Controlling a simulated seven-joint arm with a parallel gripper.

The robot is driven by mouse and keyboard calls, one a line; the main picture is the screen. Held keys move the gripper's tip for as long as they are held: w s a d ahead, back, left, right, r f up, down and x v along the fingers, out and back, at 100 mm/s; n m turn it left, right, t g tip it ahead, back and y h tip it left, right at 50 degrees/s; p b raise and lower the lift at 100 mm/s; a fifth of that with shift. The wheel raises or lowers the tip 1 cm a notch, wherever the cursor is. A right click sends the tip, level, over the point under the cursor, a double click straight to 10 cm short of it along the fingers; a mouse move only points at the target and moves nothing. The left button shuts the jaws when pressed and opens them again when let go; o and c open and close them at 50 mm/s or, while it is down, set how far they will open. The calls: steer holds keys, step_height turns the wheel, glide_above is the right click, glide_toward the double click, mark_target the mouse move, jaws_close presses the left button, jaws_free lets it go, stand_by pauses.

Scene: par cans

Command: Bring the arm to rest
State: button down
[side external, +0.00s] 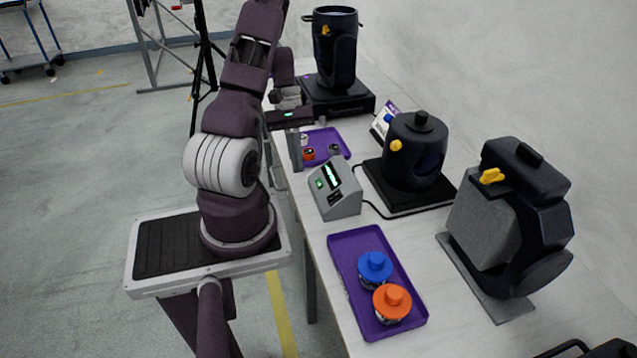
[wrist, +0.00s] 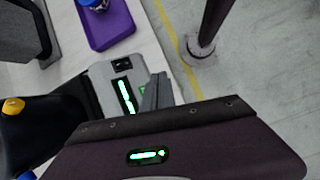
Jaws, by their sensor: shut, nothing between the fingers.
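My gripper (side external: 296,168) hangs from my dark purple arm at the table's near edge, pointing down. It is shut and empty, above the table beside a small purple tray (side external: 340,141) and behind the grey box with a green display (side external: 338,190). In the wrist view, the grey fingers of my gripper (wrist: 157,88) show together as a narrow block, in front of the grey box (wrist: 105,78). The exact height of the fingertips above the table is hard to tell.
A larger purple tray (side external: 345,273) holds a blue-capped can (side external: 375,268) and an orange-capped can (side external: 392,302). Dark lamp-like housings stand along the table: one at the back (side external: 335,50), one in the middle (side external: 412,150), one at the right (side external: 535,215).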

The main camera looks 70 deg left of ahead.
steer(key=w+d+r+m+y, duration=0.2)
steer(key=w+d+r+m, duration=0.5)
steer(key=d+r, duration=0.55)
steer(key=s+d+r+m+t+y, duration=0.1)
steer(key=s+d+r+m, duration=0.3)
steer(key=d, duration=0.4)
steer(key=s+d+r+m+t+y, duration=0.2)
steer(key=s+d+r+m+t, duration=0.1)
steer(key=d+r, duration=0.4)
steer(key=shift+s+d+r+m+t+y, duration=0.15)
steer(key=shift+s+d+m+t+y, duration=0.2)
steer(key=shift+m+t, duration=0.4)
